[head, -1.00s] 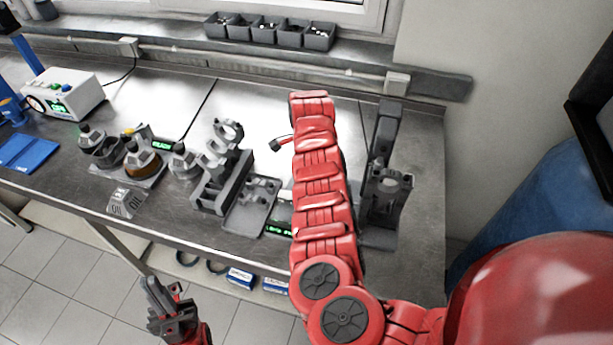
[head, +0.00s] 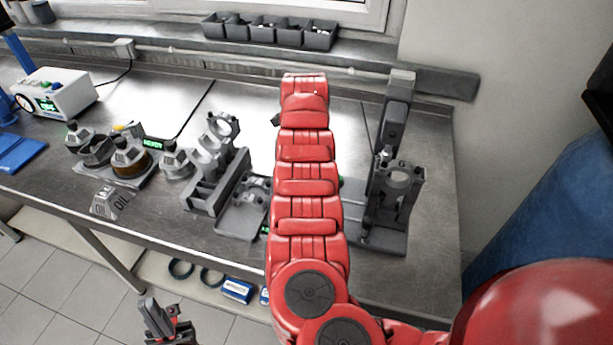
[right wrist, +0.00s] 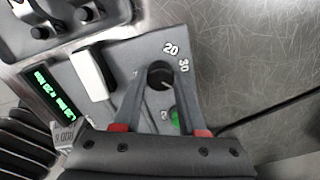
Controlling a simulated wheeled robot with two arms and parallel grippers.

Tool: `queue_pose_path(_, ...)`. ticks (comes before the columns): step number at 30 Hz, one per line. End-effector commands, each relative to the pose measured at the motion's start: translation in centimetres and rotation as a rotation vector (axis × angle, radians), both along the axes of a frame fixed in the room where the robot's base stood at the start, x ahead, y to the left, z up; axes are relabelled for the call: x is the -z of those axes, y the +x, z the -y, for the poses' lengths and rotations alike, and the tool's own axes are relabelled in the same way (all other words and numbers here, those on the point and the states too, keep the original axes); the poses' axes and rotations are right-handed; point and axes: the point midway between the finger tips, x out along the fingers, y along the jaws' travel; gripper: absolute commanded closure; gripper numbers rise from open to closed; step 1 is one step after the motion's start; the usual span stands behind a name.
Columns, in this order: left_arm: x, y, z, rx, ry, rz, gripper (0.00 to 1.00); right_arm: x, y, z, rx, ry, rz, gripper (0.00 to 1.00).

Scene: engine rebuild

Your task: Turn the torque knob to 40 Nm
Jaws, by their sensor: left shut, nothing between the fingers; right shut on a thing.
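The torque knob (right wrist: 160,75) is a round black knob on a dark grey box (right wrist: 128,60) in the right wrist view. The printed marks 20 and 30 show beside it; other marks are hidden or unreadable. My right gripper (right wrist: 159,78) has a finger on each side of the knob and is shut on it. A green lit display (right wrist: 48,93) sits at the box's left end, its text too blurred to read. In the head view my red right arm hides the right gripper and the knob. My left gripper (head: 160,322) is shut and empty, low in front of the bench.
A green button (right wrist: 175,117) and a white block (right wrist: 92,73) sit close to the fingers. On the bench, a grey stand (head: 398,180) rises right of my arm. A grey tray (head: 238,222) and a grey holder (head: 205,195) stand left of it. Bare steel lies behind.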

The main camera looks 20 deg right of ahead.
Motion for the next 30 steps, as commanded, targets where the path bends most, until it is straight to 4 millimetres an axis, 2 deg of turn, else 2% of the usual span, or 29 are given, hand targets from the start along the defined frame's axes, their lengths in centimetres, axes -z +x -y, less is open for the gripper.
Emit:
queue_pose_path(6,0.81,0.0,0.0,0.0,0.0,0.0,1.0,0.13,0.01,0.05,0.052,-0.001,0.0,1.0)
queue_pose_path(20,0.86,0.01,0.0,0.0,0.0,0.0,1.0,0.01,0.02,0.04,0.065,-0.001,0.0,1.0)
queue_pose_path(21,0.86,0.0,0.0,0.0,0.0,0.0,1.0,0.01,0.01,0.05,0.065,-0.001,0.0,0.56)
queue_pose_path(25,0.86,0.0,0.0,0.0,0.0,0.0,1.0,0.0,0.02,0.02,0.064,-0.001,0.0,0.33)
queue_pose_path(26,0.85,0.0,0.0,0.0,0.0,0.0,1.0,0.0,0.02,0.02,0.064,-0.001,0.0,0.3)
queue_pose_path(30,0.86,0.0,0.0,0.0,0.0,0.0,1.0,0.0,0.02,0.02,0.063,-0.001,0.0,0.3)
